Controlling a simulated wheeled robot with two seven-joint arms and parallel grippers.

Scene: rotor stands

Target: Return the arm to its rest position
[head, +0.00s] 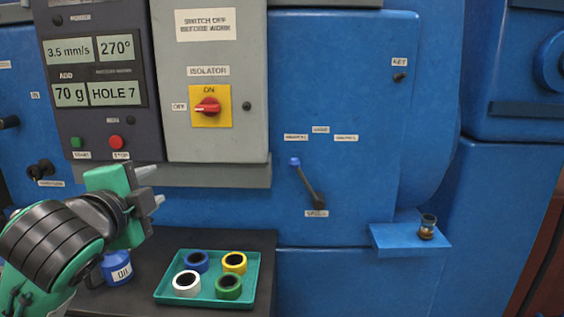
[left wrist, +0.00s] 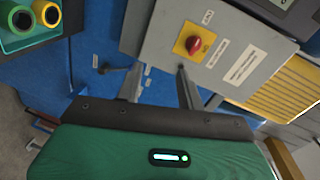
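My left gripper (head: 153,186) is green with two grey metal fingers. It is held at the left of the head view, in front of the blue machine and below the control panel. Its fingers point right and stand apart with nothing between them. The left wrist view also shows the open fingers (left wrist: 160,78), with the grey isolator box (left wrist: 225,50) beyond them. My left arm comes in from the lower left and hides part of the dark bench. My right arm and gripper are not in view.
A teal tray (head: 259,283) with blue, yellow, white and green rings sits on the dark bench (head: 262,243). A blue oil can (head: 117,270) stands close below the gripper. A lever (head: 308,184) juts from the machine. A small jar (head: 427,227) stands on the blue ledge (head: 388,240).

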